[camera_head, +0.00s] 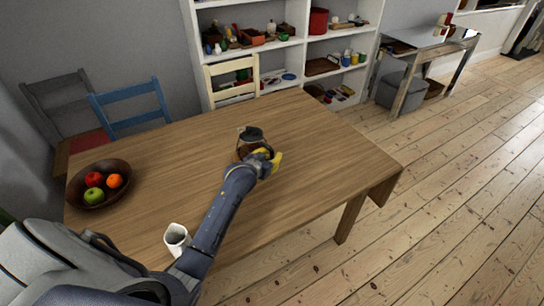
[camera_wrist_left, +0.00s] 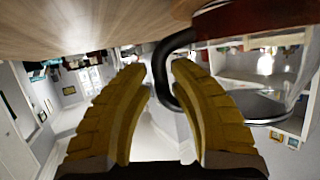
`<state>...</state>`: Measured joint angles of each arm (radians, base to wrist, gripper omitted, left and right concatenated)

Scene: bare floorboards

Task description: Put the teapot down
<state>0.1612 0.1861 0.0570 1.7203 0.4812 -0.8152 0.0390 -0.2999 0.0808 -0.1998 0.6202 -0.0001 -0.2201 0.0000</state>
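The glass teapot (camera_head: 250,135) has a black lid and brownish-red contents. It is upright at the middle of the wooden table, on the top or very close to it. My left gripper (camera_head: 268,158), with yellow fingers, is at its handle side and partly hides it. In the left wrist view, the teapot (camera_wrist_left: 255,20) is upside down at the right. Its black handle loops between the yellow fingers (camera_wrist_left: 158,70). The fingers are apart, with a visible gap between the left finger and the handle. My right gripper is not in view.
On the table (camera_head: 310,160) are a dark bowl (camera_head: 84,198) of fruit at the left and a white mug (camera_head: 177,238) beside my left arm. Chairs, including a blue one (camera_head: 135,115), stand behind. The table's right part is clear.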

